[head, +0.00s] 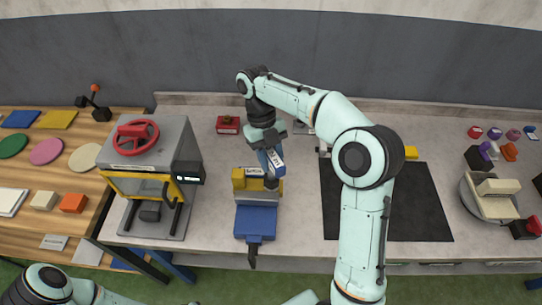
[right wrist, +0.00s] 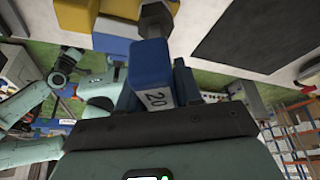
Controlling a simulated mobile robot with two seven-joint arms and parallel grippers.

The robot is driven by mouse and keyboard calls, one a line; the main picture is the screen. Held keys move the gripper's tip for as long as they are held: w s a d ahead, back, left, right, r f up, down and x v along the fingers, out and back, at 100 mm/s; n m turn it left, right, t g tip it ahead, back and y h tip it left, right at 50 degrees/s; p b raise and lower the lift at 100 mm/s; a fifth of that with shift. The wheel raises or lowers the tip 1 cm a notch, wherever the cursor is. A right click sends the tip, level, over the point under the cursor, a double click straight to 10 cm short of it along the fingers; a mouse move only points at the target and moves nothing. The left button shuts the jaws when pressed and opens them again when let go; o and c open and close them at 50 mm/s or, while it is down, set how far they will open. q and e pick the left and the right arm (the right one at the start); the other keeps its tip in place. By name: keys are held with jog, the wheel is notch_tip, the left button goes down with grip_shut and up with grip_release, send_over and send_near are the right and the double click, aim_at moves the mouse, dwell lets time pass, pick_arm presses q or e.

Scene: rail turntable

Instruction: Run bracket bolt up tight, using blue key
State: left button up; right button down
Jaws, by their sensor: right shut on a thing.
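My right gripper (head: 268,150) is shut on the blue key (head: 276,161), above the yellow bracket (head: 247,181). In the right wrist view the key's blue handle (right wrist: 152,72), marked 20, lies between the fingers. Its grey end (right wrist: 156,20) points away from the gripper, close beside the yellow bracket (right wrist: 88,18). The bracket sits on a blue vise (head: 256,222). A grey part (head: 271,184) shows under the key at the bracket's right side. The bolt's head is hidden, and I cannot tell whether the key is seated on it. My left gripper is out of view.
A grey press-like machine with a red wheel (head: 136,137) stands left of the vise. A red box (head: 228,125) lies behind. A black mat (head: 400,215) lies to the right, partly under my right arm. Clear bench lies between vise and mat.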

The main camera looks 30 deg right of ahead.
jog(key=shift+f, duration=0.25)
dwell(0.3)
jog(key=m+y, duration=0.1)
jog(key=m, duration=0.1)
jog(key=shift+r+m, duration=0.1)
jog(key=shift+m, duration=0.2)
jog(key=shift+d+m+y, duration=0.1)
jog(key=shift+m+y, duration=0.4)
jog(key=shift+m, duration=0.7)
jog(key=shift+t, duration=0.3)
